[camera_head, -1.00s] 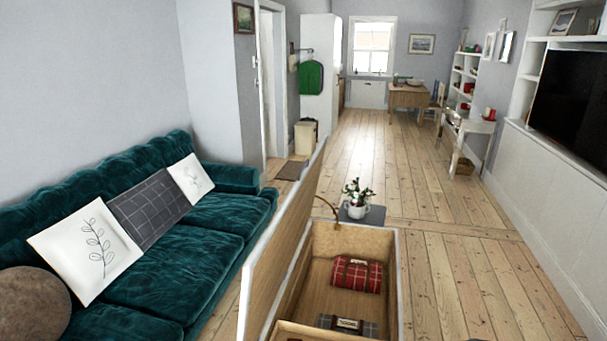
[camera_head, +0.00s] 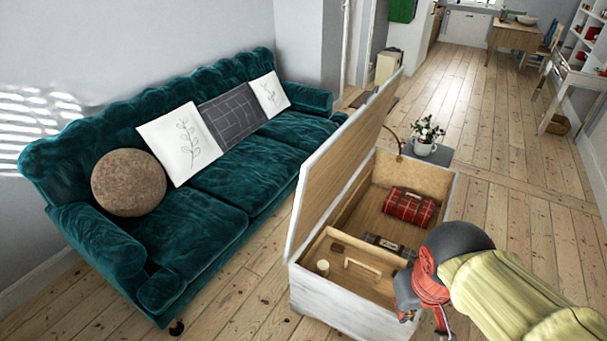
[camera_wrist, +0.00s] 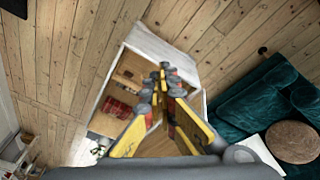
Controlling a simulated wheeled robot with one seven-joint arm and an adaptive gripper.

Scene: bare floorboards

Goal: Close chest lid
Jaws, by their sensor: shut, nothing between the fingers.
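The white wooden chest (camera_head: 345,305) stands on the floorboards, open at the top. Its lid (camera_head: 340,165) is raised and tilted up on the left side, toward the sofa. A curved brass-coloured stay (camera_head: 393,139) shows near the lid's far end. Inside are a red plaid bundle (camera_head: 409,206), a dark bundle and a light wood tray section (camera_head: 345,273). My gripper (camera_wrist: 163,75) is shut and empty in the wrist view, above the chest opening (camera_wrist: 120,46). In the head view my arm covers the chest's near right corner, and the fingertips are not clear there.
A green velvet sofa (camera_head: 210,215) with cushions stands left of the chest, with a narrow floor gap between. A potted plant (camera_head: 427,133) sits on a small dark stand just beyond the chest. Floor to the right is open, with a white table (camera_head: 575,85) farther back.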

